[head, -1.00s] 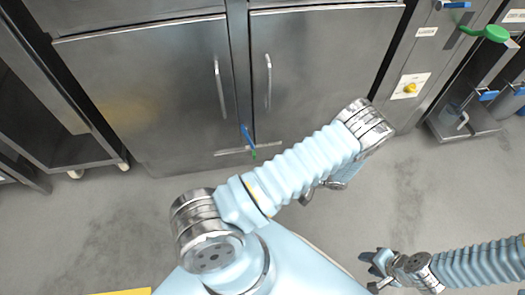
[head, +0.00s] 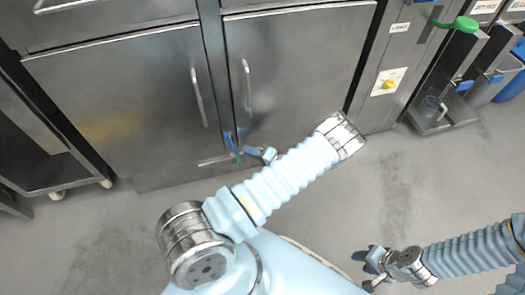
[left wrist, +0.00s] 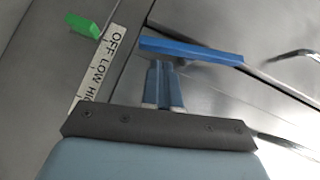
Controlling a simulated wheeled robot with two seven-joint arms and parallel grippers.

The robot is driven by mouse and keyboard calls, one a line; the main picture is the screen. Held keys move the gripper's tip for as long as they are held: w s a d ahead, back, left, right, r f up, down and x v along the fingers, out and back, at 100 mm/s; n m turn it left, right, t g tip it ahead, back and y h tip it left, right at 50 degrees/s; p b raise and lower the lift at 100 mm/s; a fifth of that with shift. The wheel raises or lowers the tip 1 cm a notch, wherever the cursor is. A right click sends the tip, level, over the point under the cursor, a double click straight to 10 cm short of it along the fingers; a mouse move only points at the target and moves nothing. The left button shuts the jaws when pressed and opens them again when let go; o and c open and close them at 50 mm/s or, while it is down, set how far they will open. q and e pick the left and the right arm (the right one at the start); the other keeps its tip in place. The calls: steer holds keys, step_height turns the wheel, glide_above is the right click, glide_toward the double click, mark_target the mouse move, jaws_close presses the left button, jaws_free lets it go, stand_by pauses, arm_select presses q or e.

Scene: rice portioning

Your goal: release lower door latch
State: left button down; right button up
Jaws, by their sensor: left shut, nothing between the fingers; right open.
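The lower door latch is a blue lever (head: 231,143) at the foot of the seam between two steel doors. In the left wrist view the blue lever (left wrist: 195,51) lies across the picture just beyond my fingertips. A green piece (left wrist: 83,25) stands by a white strip (left wrist: 103,62) reading OFF, LOW and a partly hidden word. My left gripper (head: 268,154) is just right of the lever, shut and empty; its fingers also show in the left wrist view (left wrist: 163,72). I cannot tell whether they touch the lever. My right gripper (head: 370,268) is open and empty, low over the floor.
The left door (head: 120,110) and right door (head: 300,65) are closed, each with an upright bar handle. A panel with a yellow knob (head: 390,84) stands to the right. A dark cart (head: 35,140) stands at left. The floor in front is clear.

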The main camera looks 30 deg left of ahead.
arm_select(q)
steer(key=shift+s+a+f, duration=0.2)
steer(key=shift+s+a, duration=0.3)
steer(key=shift+s, duration=0.1)
steer(key=shift+s+a+f+m+y+b, duration=0.3)
steer(key=shift+s+f+m+y+b, duration=0.25)
steer(key=shift+b, duration=0.6)
steer(key=shift+a+f, duration=0.15)
steer(key=shift+s+a, duration=0.15)
steer(key=shift+s, duration=0.05)
steer(key=shift+w, duration=0.15)
steer(key=b, duration=0.2)
glide_toward(236, 154)
steer(key=w+d, duration=0.3)
steer(key=d, duration=0.2)
steer(key=shift+w+d, duration=0.25)
steer(key=shift+w, duration=0.05)
